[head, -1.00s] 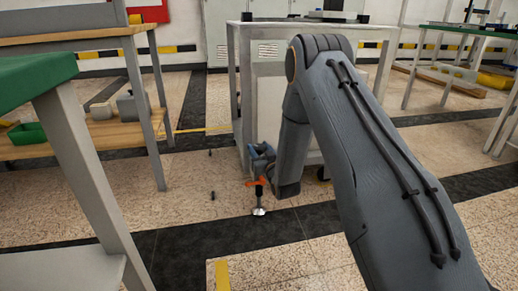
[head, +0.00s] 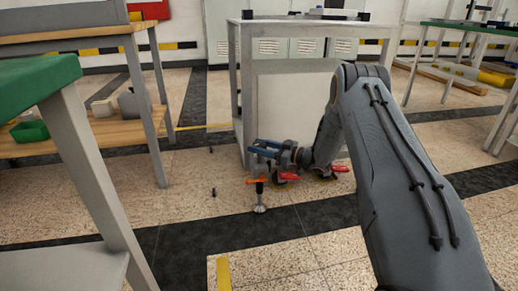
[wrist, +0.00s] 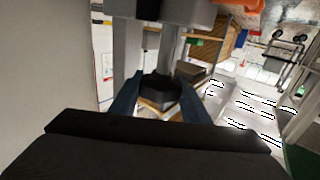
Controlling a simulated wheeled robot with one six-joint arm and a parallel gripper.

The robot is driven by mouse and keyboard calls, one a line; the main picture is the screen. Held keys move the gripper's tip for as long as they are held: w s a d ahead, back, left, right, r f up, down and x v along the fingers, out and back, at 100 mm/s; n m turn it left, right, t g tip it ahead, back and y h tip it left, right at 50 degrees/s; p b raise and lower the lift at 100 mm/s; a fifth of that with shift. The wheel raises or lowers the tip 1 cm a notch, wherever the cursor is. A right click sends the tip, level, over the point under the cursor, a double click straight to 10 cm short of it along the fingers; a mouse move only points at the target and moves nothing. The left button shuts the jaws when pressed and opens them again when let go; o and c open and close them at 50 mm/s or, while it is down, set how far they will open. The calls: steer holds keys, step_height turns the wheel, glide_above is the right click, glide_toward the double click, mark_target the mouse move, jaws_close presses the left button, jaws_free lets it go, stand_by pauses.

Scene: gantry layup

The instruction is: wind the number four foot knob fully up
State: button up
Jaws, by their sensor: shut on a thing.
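My gripper (head: 262,150) has blue fingers and is low beside the near corner of the grey metal frame (head: 239,100). In the wrist view my gripper (wrist: 162,100) is shut on a dark, many-sided knob (wrist: 160,88), with one finger on each side. I cannot read a number on the knob, and it does not show clearly in the head view. Just below the fingers in the head view is a foot (head: 259,208) with a dark stem and a silver pad at floor level. An orange bar (head: 259,181) lies across the top of its stem.
Red levers (head: 288,176) show low by the frame, right of the fingers. A wooden bench (head: 90,135) with grey blocks and a green tray stands at the left. A green-topped table (head: 35,80) is close at the left front. Floor in front of the foot is clear.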

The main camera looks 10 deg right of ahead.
steer(key=shift+n+g+y+b, duration=0.4)
steer(key=shift+n+g+y, duration=0.25)
steer(key=shift+g, duration=0.25)
steer(key=o, duration=1)
steer(key=shift+o, duration=0.2)
steer(key=p+v, duration=0.3)
steer(key=v, duration=0.5)
steer(key=shift+a, duration=0.15)
